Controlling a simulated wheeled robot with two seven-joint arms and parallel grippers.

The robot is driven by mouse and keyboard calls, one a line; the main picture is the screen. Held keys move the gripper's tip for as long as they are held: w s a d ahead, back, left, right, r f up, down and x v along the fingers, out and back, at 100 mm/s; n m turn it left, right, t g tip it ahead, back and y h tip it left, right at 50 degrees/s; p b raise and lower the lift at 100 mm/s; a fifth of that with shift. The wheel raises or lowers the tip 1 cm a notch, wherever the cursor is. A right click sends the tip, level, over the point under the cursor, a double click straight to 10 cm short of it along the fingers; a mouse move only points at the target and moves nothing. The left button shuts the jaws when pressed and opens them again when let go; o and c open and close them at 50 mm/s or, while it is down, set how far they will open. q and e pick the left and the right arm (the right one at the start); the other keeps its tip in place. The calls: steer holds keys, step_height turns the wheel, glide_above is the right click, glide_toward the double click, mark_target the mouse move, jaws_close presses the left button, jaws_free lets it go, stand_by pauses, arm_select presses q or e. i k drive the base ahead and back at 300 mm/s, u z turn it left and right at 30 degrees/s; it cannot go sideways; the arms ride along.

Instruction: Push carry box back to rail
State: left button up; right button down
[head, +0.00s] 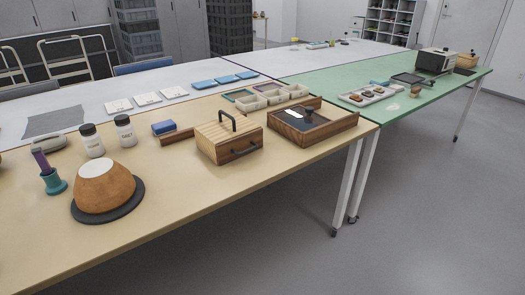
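The carry box (229,147) is a light striped wooden box with darker front wood, a black handle on top and another black handle on its front. It stands upright on the tan table, near the middle of the view. A low brown wooden strip (177,138), which looks like the rail, shows at the box's left rear. The box hides where the strip runs behind it, so I cannot tell if they touch. Neither of my grippers is in view.
An open dark wooden tray box (311,124) stands close on the right. A blue block (164,127) lies behind the strip. Left are two jars (125,131) and an orange-brown bowl (104,187) on a dark disc. The table front (200,210) is clear.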

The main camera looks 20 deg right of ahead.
mark_target(209, 135)
steer(key=z, duration=1.55)
steer(key=i, duration=0.9)
steer(key=u, duration=2.1)
